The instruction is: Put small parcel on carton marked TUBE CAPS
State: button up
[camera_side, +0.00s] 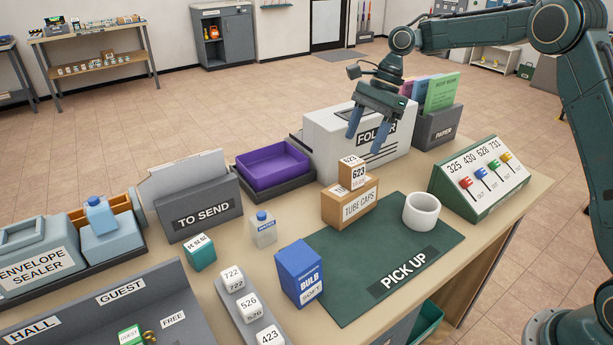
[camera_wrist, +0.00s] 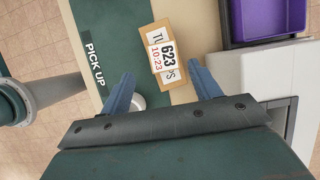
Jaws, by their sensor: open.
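The small parcel (camera_side: 352,174), a brown box with a white label reading 623, sits on top of the carton marked TUBE CAPS (camera_side: 351,207), a larger brown box at the back edge of the green PICK UP mat (camera_side: 390,255). In the wrist view the parcel (camera_wrist: 165,58) lies over the middle of the carton (camera_wrist: 173,84) and hides part of its lettering. My gripper (camera_side: 367,134) is open and empty, above and apart from the parcel. In the wrist view its blue fingers (camera_wrist: 163,85) spread to either side below the parcel.
A white cup-like ring (camera_side: 421,211) stands right of the carton on the mat. The white FOLDER machine (camera_side: 320,135) and a purple tray (camera_side: 272,165) stand behind. A blue BULB box (camera_side: 298,272) is at the mat's left edge. The mat's front is clear.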

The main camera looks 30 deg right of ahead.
jog(key=shift+v, duration=1.7)
jog(key=s+a+r+n+t+h, duration=0.1)
jog(key=s+a+r+n+t, duration=0.15)
jog(key=s+r+n, duration=0.35)
jog(key=s+a+r+n+t+h, duration=0.1)
jog(key=s+a+r+n, duration=0.25)
jog(key=s, duration=0.55)
jog(key=s+d+f+n+h, duration=0.1)
jog(key=s+n, duration=0.1)
jog(key=s, duration=0.4)
jog(key=s+d+f+n+t, duration=0.1)
jog(key=s+d+f+n, duration=0.1)
jog(key=s, duration=0.4)
jog(key=s+d+f+n+t+h, duration=0.1)
jog(key=s+d+n, duration=0.1)
jog(key=s+n, duration=0.2)
jog(key=s, duration=0.3)
jog(key=shift+f+h, duration=0.3)
jog(key=shift+f, duration=0.1)
